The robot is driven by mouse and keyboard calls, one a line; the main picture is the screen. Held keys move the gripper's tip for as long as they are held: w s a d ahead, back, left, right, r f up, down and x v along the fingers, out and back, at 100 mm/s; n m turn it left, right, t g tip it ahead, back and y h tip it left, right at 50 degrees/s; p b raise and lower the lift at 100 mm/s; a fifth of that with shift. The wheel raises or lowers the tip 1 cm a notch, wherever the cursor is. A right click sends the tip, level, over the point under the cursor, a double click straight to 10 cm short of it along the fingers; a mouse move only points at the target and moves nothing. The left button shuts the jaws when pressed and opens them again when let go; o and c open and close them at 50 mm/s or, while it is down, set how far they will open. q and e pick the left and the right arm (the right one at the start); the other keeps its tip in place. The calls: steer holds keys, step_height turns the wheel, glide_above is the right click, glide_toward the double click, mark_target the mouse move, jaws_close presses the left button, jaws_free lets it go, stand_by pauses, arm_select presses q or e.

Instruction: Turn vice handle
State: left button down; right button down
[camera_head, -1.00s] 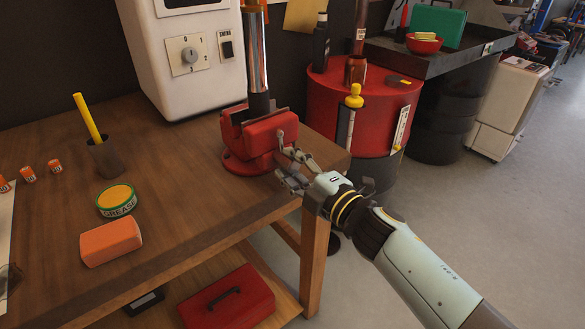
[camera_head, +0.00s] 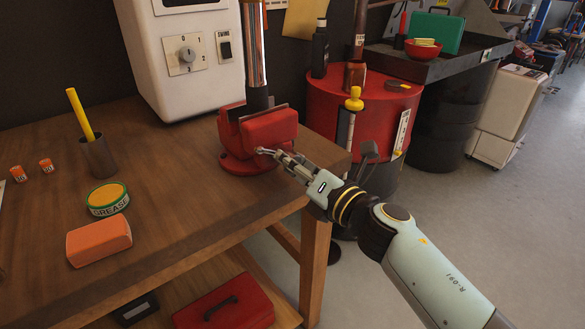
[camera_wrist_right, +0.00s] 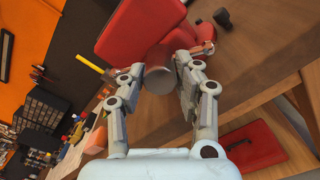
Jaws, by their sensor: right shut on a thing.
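The red vice (camera_head: 268,130) is on the right end of the wooden workbench, with an upright shiny metal tube (camera_head: 254,50) in its jaws. My right gripper (camera_head: 266,152) is at the vice's front face, where the handle is, and is shut on it. The fingers mostly hide the handle in the head view. In the right wrist view, my right gripper (camera_wrist_right: 160,72) has its fingers on either side of a grey, round-ended part (camera_wrist_right: 159,80) in front of the red vice (camera_wrist_right: 140,25). My left gripper is not in view.
The workbench (camera_head: 180,215) holds a grease tin (camera_head: 107,197), an orange block (camera_head: 98,241) and a dark cup (camera_head: 98,156) with a yellow stick. A white machine (camera_head: 180,70) stands behind. A red drum (camera_head: 325,105) is close on the right. A red toolbox (camera_head: 225,303) lies below.

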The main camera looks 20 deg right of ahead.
steer(key=n+b, duration=0.1)
steer(key=n, duration=0.3)
steer(key=shift+f+n+b, duration=0.15)
steer(key=shift+n+b, duration=0.15)
steer(key=shift+b, duration=0.1)
steer(key=n+b, duration=0.1)
steer(key=n, duration=0.2)
steer(key=shift+d+n+b, duration=0.1)
steer(key=shift+n+b, duration=0.2)
steer(key=n+b, duration=0.2)
steer(key=n, duration=0.3)
steer(key=shift+w+d, duration=0.1)
steer(key=shift+r+n+b, duration=0.2)
steer(key=shift+n+b, duration=0.4)
steer(key=shift+n, duration=0.6)
steer(key=shift+r, duration=0.1)
